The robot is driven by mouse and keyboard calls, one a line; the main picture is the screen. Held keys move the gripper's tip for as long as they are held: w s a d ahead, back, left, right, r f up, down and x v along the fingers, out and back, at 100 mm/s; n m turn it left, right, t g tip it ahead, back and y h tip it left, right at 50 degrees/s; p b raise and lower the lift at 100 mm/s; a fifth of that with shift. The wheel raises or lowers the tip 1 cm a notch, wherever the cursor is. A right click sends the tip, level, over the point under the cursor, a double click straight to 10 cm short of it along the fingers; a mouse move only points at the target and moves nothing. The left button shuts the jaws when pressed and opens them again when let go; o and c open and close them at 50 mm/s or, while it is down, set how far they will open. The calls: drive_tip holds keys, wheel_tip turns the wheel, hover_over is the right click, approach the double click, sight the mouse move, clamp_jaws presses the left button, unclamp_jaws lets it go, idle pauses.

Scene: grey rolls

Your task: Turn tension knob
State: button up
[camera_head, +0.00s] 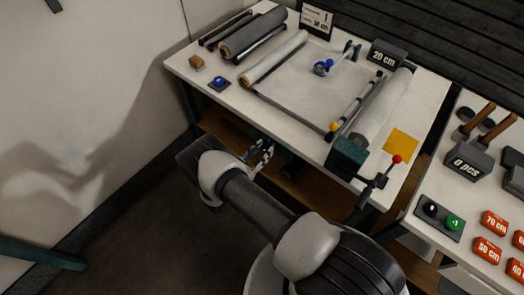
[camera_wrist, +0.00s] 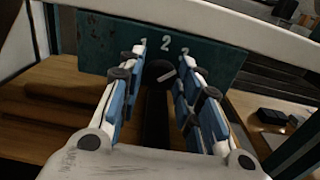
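The tension knob (camera_wrist: 157,70) is dark and round with a pale pointer mark, seen in the wrist view. It is on a dark green plate (camera_wrist: 105,35) marked 1, 2 and 3; the mark slants toward the 3 side. My gripper (camera_wrist: 162,62) is open, its fingertips apart on either side of the knob and pointing at the plate. I see no clear contact, and the depth between tips and knob is hard to judge. In the head view my gripper (camera_head: 265,152) is at the table's front edge; the knob cannot be made out there.
The white worktable (camera_head: 285,120) carries a grey roll (camera_head: 253,33), a pale roll (camera_head: 275,56) and another roll (camera_head: 385,105). A red-knobbed crank (camera_head: 380,180) sticks out at the front right. A wooden shelf (camera_head: 305,190) lies below. Open floor is at the left.

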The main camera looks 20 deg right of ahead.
drive_tip(key=c, duration=0.6)
drive_tip(key=n+b, duration=0.2)
drive_tip(key=shift+f+n, duration=0.1)
drive_tip(key=shift+n, duration=0.3)
drive_tip(key=n+b, duration=0.1)
drive_tip(key=n, duration=0.2)
drive_tip(key=shift+n+b, duration=0.3)
drive_tip(key=n, duration=1.1)
drive_tip(key=shift+s, duration=0.1)
drive_tip(key=shift+n, duration=0.3)
